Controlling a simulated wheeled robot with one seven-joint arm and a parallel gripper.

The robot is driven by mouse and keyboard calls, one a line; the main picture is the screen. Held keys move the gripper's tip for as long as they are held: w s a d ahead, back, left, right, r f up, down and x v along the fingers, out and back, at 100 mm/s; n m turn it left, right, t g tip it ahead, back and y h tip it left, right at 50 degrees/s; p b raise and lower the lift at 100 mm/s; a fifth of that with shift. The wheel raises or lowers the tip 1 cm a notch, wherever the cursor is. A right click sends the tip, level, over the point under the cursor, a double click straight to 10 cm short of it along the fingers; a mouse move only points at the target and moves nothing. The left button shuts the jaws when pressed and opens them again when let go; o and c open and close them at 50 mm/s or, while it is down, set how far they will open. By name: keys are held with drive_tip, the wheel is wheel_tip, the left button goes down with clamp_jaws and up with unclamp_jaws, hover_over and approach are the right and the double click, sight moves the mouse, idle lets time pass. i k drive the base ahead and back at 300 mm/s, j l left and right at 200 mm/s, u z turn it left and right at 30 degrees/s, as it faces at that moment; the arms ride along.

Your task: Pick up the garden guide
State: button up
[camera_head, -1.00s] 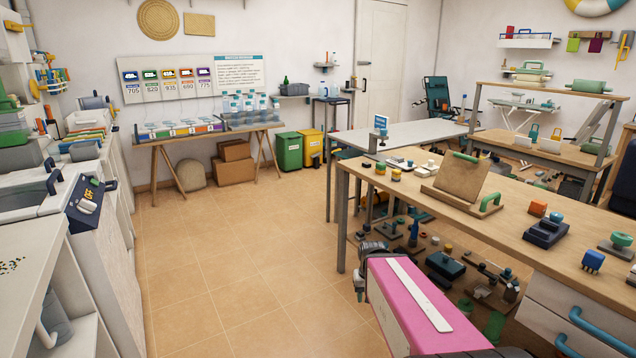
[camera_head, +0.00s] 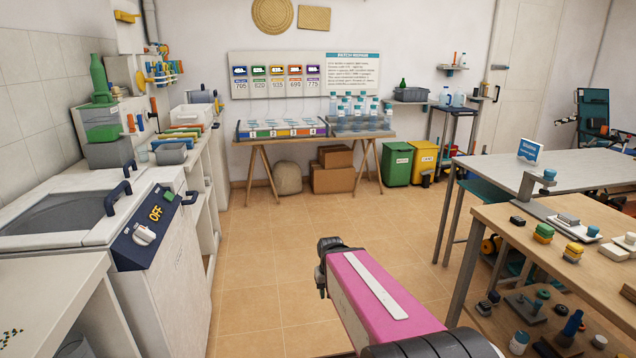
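I cannot pick out a garden guide for certain in the head view. A small blue and white standing card or booklet (camera_head: 530,150) is on the grey table (camera_head: 490,175) at the right; its print is too small to read. My pink arm reaches forward from the bottom of the picture over the floor, ending in a dark joint. My gripper's fingers do not show, and nothing held is visible.
A wooden workbench (camera_head: 505,218) with small parts stands at the right. A white machine (camera_head: 165,285) and counters line the left. A trestle table (camera_head: 290,139) with trays and bottles is by the back wall, near green (camera_head: 397,164) and yellow (camera_head: 423,162) bins. The middle floor is clear.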

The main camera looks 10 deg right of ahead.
sight(530, 152)
drive_tip(key=i+z, duration=0.2)
drive_tip(key=i, duration=0.7)
drive_tip(key=i+j+z, duration=0.2)
drive_tip(key=i, duration=0.7)
